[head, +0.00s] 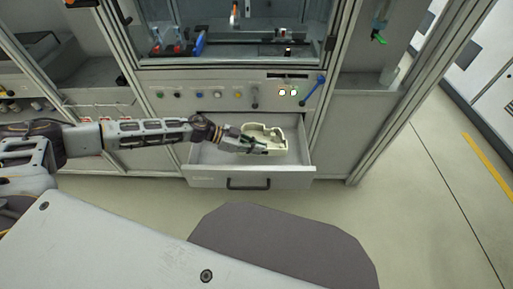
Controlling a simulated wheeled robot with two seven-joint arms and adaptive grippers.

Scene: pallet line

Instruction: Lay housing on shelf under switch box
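The cream housing (268,133) is a hollow, open-topped part. It shows over the open drawer (215,182), a grey pull-out shelf below the panel of switches and buttons (225,95). I cannot tell whether the housing rests on the drawer floor or is held just above it. My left gripper (259,147) reaches in from the left, with its dark fingers at the housing's near left side, overlapping it. Whether the fingers are closed on its wall is too small to tell. My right gripper is out of view.
The drawer has a dark handle (248,184) on its front. A blue lever (315,88) sticks out at the panel's right end. Cabinet posts stand on both sides. Bare drawer floor shows left of the housing, and the floor to the right is clear.

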